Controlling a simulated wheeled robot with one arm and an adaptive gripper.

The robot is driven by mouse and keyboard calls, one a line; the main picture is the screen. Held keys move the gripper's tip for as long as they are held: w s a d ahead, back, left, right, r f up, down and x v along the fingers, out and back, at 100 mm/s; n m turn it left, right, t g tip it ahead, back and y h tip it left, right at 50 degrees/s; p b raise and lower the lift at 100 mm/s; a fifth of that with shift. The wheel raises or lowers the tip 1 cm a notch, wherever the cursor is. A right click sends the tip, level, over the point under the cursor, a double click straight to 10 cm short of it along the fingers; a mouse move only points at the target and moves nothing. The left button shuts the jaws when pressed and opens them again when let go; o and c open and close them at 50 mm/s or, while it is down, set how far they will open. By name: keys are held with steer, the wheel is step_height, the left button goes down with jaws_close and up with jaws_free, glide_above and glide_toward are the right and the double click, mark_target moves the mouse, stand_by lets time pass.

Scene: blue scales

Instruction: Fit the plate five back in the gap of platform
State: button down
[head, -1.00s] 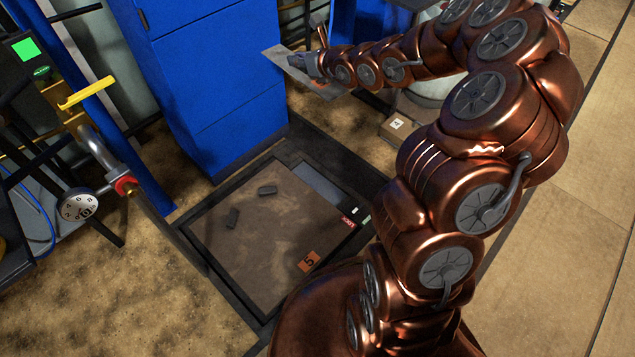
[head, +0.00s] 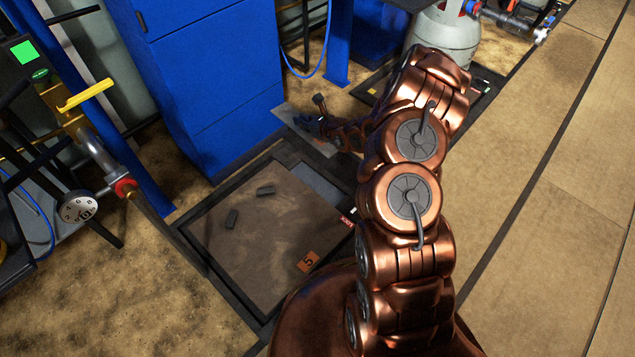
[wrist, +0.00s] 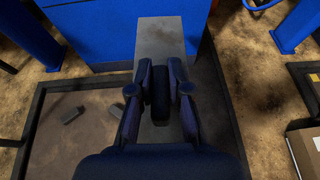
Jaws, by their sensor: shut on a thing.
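The platform (head: 270,235) is a brown square in a dark frame on the floor, with an orange tag marked 5 at its near right. Its gap (head: 317,183) shows as a grey-blue strip by the far right edge. My gripper (head: 308,122) is shut on the grey plate (head: 284,113), which is above and beyond the gap, beside the blue cabinet. In the wrist view my gripper (wrist: 159,90) grips a dark block on the plate (wrist: 160,38). The plate's near part is hidden by my gripper, and its number cannot be read.
The blue cabinet (head: 225,90) stands close behind the platform. Two small dark blocks (head: 231,217) (head: 266,190) lie on the platform. A cardboard box (wrist: 306,150) is at the right in the wrist view. A pipe with a dial (head: 78,207) is at left.

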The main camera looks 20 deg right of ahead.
steer(key=s+a+f, duration=0.1)
steer(key=s+f, duration=0.1)
steer(key=f, duration=0.5)
steer(key=s+a+f, duration=0.1)
steer(key=s+f, duration=0.2)
steer(key=f, duration=0.4)
glide_above(306, 213)
steer(key=shift+n+y, duration=0.3)
step_height(306, 213, down, 12)
steer(key=shift+f+p, duration=0.1)
steer(key=shift+p, duration=0.2)
steer(key=w+d+b, duration=0.1)
steer(key=w+d, duration=0.2)
steer(key=w, duration=0.1)
steer(key=w+d+f+b, duration=0.1)
steer(key=w+d+b, duration=0.1)
steer(key=w+d, duration=0.1)
steer(key=w+d+b, duration=0.2)
steer(key=w+d, duration=0.1)
steer(key=w, duration=0.2)
steer(key=shift+w+d+f, duration=0.15)
steer(key=shift+d+f, duration=0.05)
steer(key=shift+f, duration=0.1)
step_height(306, 213, down, 4)
steer(key=b, duration=0.2)
steer(key=shift+w+r+b, duration=0.1)
steer(key=shift+r+b, duration=0.05)
steer(key=shift+b, duration=0.25)
steer(key=shift+r, duration=0.1)
